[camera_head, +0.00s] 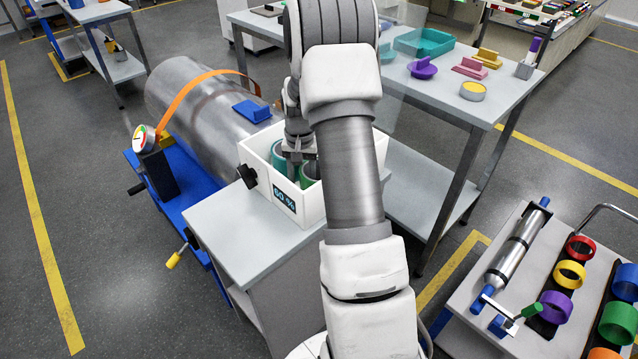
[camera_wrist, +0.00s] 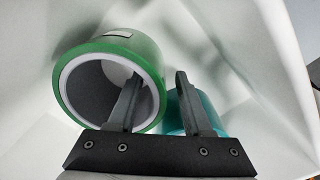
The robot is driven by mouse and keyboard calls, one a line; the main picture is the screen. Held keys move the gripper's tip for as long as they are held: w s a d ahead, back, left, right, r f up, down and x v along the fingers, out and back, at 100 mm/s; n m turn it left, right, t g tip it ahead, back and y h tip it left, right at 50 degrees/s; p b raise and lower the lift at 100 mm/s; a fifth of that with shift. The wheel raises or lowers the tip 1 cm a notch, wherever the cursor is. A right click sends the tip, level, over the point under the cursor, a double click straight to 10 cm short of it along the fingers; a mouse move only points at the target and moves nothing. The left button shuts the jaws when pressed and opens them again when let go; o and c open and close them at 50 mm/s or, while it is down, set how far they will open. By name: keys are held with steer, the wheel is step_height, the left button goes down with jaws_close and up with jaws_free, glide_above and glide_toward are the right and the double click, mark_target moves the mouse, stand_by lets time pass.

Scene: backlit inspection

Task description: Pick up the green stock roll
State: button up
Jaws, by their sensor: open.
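The green stock roll (camera_wrist: 152,62) is a hollow green ring with a pale inner core and a small white label, inside a white bin. In the wrist view my gripper (camera_wrist: 158,76) is open, with its left finger over the roll's bore and its right finger outside, so the roll's near wall shows between them. I cannot tell whether either finger touches it. A teal roll (camera_wrist: 173,112) sits beside it, partly behind the right finger. In the head view my gripper (camera_head: 299,158) reaches down into the white bin (camera_head: 258,170), and the rolls are partly hidden.
The bin stands on a grey cabinet (camera_head: 215,222), its walls close around my gripper. A large metal cylinder (camera_head: 200,115) on a blue cart is at left. A table (camera_head: 500,97) with a teal tray (camera_head: 424,42) is behind. A cart with coloured rings (camera_head: 569,274) is at right.

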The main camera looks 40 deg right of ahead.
jaws_close()
steer(key=shift+r, duration=0.1)
stand_by(1.2)
